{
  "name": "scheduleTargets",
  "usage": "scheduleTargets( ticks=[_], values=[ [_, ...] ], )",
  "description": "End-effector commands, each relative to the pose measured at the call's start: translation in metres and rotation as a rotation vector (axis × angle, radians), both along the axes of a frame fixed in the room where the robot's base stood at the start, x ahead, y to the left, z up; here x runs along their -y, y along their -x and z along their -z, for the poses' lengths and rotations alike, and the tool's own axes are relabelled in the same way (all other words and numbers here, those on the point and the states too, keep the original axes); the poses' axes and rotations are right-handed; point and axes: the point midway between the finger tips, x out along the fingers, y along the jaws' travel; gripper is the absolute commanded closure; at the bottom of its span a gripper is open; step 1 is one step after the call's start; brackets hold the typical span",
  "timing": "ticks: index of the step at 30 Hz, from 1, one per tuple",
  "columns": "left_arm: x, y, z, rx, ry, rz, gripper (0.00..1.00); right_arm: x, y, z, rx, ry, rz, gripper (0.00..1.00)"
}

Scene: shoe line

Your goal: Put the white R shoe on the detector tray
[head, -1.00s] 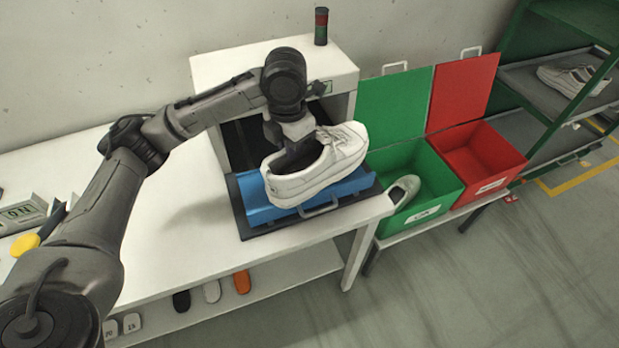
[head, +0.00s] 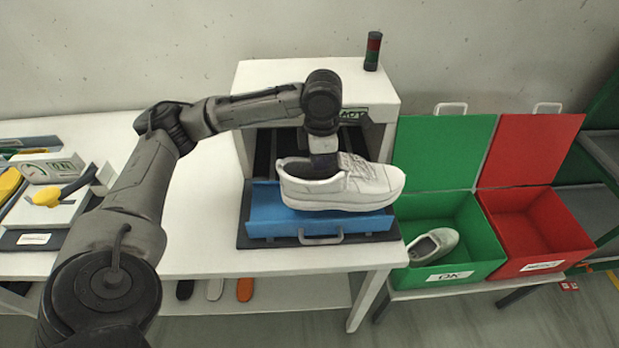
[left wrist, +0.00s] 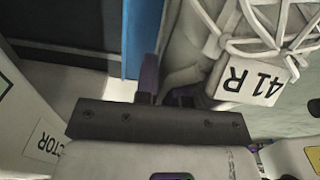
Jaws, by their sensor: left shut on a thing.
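The white shoe (head: 345,187) is at the blue detector tray (head: 272,224), toe pointing right, over the tray's right part. Whether its sole touches the tray I cannot tell. In the left wrist view the shoe (left wrist: 205,40) shows laces and a tag (left wrist: 252,82) reading 41 R. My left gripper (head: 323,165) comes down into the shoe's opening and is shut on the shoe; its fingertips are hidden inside. The tray is pulled out in front of the white detector box (head: 300,80). My right gripper is not in view.
Right of the table stand an open green bin (head: 480,255) marked OK, holding another white shoe (head: 432,244), and an open red bin (head: 525,225). A signal lamp (head: 373,50) tops the detector. The table (head: 200,225) is clear left of the tray.

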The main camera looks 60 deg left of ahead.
Motion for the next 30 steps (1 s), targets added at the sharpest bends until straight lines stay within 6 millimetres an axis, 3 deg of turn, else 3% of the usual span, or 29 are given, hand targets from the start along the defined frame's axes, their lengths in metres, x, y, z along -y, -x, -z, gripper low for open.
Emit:
scheduleTargets(
  ticks=[3, 9, 14, 23, 30],
  values=[
    [-0.016, 0.009, 0.013, -0.001, -0.003, -0.003, 1.00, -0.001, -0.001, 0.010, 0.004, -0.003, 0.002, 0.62],
    [-0.028, 0.015, 0.019, 0.000, 0.000, -0.001, 1.00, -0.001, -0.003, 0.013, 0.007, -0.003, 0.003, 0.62],
    [-0.029, 0.016, 0.024, 0.000, 0.001, 0.000, 1.00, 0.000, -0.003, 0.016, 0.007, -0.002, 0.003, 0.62],
    [-0.029, 0.016, 0.059, 0.001, 0.000, -0.001, 1.00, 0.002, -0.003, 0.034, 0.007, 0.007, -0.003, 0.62],
    [-0.029, 0.016, 0.059, 0.002, 0.001, -0.001, 1.00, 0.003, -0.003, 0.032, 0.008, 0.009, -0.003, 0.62]
  ],
)
